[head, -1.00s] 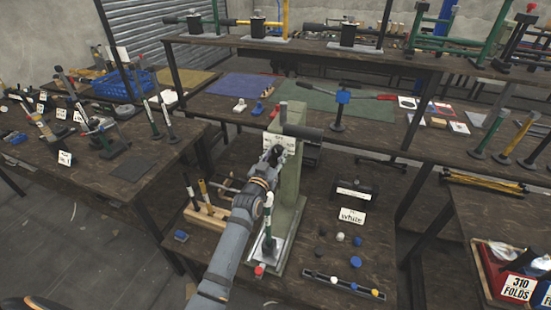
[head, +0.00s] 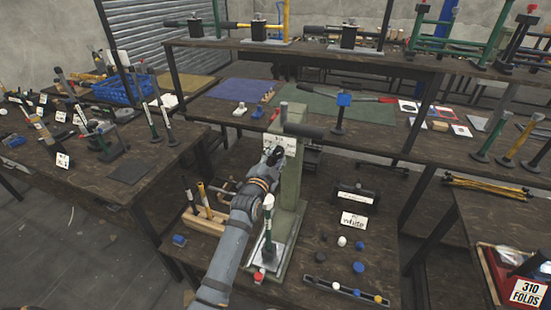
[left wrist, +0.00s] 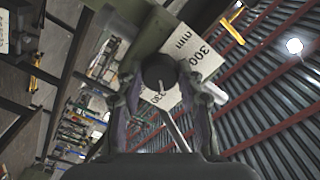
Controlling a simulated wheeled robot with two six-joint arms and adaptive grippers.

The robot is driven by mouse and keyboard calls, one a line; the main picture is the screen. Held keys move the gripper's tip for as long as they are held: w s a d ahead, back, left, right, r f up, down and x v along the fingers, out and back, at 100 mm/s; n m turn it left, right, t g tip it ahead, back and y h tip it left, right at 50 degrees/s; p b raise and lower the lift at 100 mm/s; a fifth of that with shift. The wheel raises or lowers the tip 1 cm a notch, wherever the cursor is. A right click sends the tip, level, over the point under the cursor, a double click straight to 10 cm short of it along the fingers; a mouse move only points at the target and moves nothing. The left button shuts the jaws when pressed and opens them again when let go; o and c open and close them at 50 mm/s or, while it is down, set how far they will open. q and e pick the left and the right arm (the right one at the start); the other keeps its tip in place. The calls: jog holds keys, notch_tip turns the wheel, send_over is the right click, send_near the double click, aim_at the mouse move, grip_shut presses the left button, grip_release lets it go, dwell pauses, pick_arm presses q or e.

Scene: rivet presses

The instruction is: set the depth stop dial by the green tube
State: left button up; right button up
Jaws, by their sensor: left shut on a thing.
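The rivet press (head: 292,190) is a tall pale-green column with a dark cylinder at its top. Its depth stop dial is a dark round knob (left wrist: 160,72) with a light pointer line, over a white scale plate (left wrist: 205,52) reading "300 mm" at one side. My left gripper (head: 274,155) is shut on the dial, one finger on each side; its fingers also flank the knob in the left wrist view (left wrist: 161,92). A green tube (head: 268,228) with a white top stands upright on the press base, beside my left forearm. My right gripper is not in view.
A wooden rack (head: 208,222) with tubes stands left of the press. A "white" card (head: 354,220), several small caps and a dark strip (head: 345,291) lie to the right. A shelf table (head: 400,120) stands behind.

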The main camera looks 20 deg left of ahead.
pick_arm(q)
jog(key=shift+f+m, duration=0.1)
jog(key=shift+m, duration=1.4)
jog(key=o, duration=1.2)
jog(key=shift+s, duration=0.1)
jog(key=s, duration=1.2)
jog(key=shift+a, duration=0.25)
jog(key=shift+w, duration=0.1)
